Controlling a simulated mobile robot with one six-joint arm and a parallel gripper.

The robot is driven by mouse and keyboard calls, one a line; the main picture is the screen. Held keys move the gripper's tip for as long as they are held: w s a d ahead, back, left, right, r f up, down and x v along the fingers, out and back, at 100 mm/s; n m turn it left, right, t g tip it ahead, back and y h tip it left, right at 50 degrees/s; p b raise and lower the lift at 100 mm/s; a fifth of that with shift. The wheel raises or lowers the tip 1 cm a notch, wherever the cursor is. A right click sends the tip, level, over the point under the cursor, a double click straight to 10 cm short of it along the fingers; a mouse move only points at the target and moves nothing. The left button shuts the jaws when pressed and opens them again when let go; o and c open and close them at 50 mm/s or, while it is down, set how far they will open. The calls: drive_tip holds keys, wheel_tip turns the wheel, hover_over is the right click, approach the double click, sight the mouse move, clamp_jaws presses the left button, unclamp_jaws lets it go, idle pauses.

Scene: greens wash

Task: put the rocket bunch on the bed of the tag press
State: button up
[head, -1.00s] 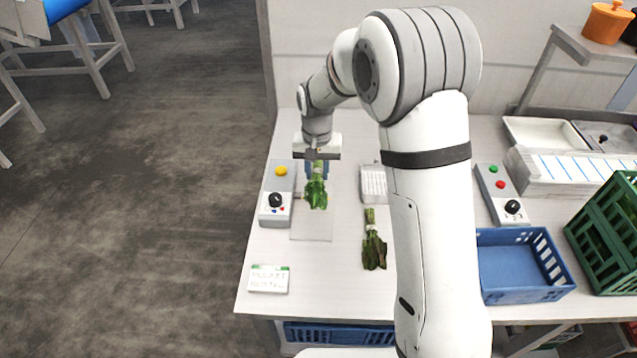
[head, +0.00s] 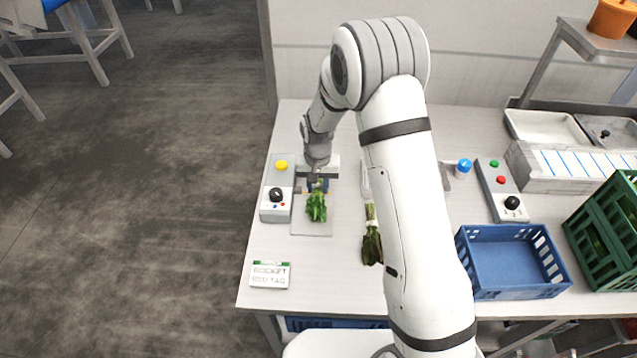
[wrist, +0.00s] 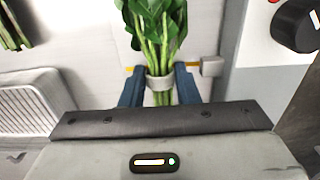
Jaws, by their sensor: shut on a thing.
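The rocket bunch (head: 316,207) is a leafy green bunch with a pale band around its stems. My gripper (head: 318,186) is shut on its stems, and the wrist view shows the banded stems (wrist: 160,84) between the two blue fingers. The leaves point toward the front of the table. The bunch is over the flat grey bed (head: 312,229) of the tag press. Whether it touches the bed I cannot tell. The press's control box (head: 278,190), with a yellow button and black knob, stands just left of the bed.
A darker leafy bunch (head: 371,247) lies right of the bed, partly hidden by my arm. A card reading "ROCKET RED TAG" (head: 270,275) lies in front. A blue crate (head: 512,290), a second control box (head: 502,190) and a green crate (head: 607,235) are to the right.

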sight(318, 186)
drive_tip(key=shift+f, duration=0.15)
drive_tip(key=o, duration=1.1)
wheel_tip(318, 186, up, 13)
drive_tip(key=b, duration=0.2)
drive_tip(key=s+d+r+t, duration=0.2)
drive_tip(key=s+d+r, duration=0.8)
drive_tip(key=s+r, duration=0.15)
drive_tip(key=shift+t, duration=0.7)
drive_tip(key=shift+s+d+r, duration=0.2)
drive_tip(key=shift+s+d, duration=0.85)
drive_tip(key=shift+s, duration=1.5)
drive_tip(key=shift+s+d+r, duration=0.25)
drive_tip(key=shift+s+d, duration=0.85)
drive_tip(key=shift+s, duration=1.4)
drive_tip(key=shift+s+d+r, duration=0.2)
drive_tip(key=shift+s+d, duration=0.85)
drive_tip(key=shift+s, duration=1.5)
